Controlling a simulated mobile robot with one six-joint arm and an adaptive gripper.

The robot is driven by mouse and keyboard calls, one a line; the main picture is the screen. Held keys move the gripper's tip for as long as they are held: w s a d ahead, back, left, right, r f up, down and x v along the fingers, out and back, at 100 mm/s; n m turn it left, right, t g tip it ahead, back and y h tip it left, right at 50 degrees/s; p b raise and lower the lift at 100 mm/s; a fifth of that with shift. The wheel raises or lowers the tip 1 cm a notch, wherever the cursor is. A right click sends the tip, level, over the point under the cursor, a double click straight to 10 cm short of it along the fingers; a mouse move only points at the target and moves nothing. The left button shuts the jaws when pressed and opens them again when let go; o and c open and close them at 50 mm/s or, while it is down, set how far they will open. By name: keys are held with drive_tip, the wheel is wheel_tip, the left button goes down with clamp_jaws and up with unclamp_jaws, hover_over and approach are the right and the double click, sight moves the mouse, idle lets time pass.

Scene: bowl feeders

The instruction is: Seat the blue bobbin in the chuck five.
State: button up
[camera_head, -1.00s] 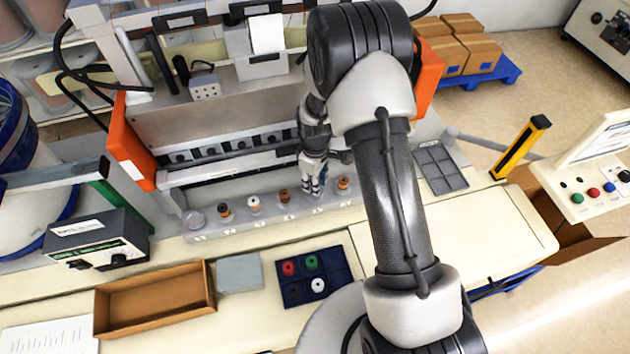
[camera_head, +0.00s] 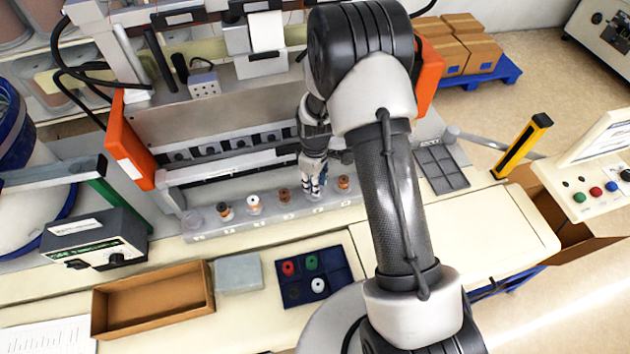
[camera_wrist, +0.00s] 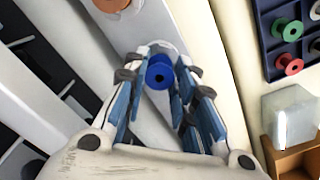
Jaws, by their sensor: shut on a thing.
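The blue bobbin (camera_wrist: 158,74) sits between the fingertips of my gripper (camera_wrist: 156,82) in the wrist view, and the fingers are shut on it. In the head view my gripper (camera_head: 314,188) points down at the grey chuck rail (camera_head: 237,230), between a brown bobbin (camera_head: 284,195) and an orange-brown one (camera_head: 343,183). A pale round rim (camera_wrist: 168,46) shows just behind the bobbin in the wrist view. The fingers hide most of the chuck, and I cannot tell whether the bobbin touches it.
Other bobbins stand on the rail to the left, one white-topped (camera_head: 253,204) and one orange-brown and dark (camera_head: 224,211). A blue tray (camera_head: 336,283) holds red, green, black and white bobbins. A brown open box (camera_head: 153,315) and a grey block (camera_head: 238,273) lie in front.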

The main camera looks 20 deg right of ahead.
drive_tip(key=shift+f, duration=0.3)
drive_tip(key=o, duration=0.6)
wheel_tip(320, 180, up, 11)
drive_tip(key=p, duration=0.5)
drive_tip(key=shift+p, duration=0.4)
idle(0.5)
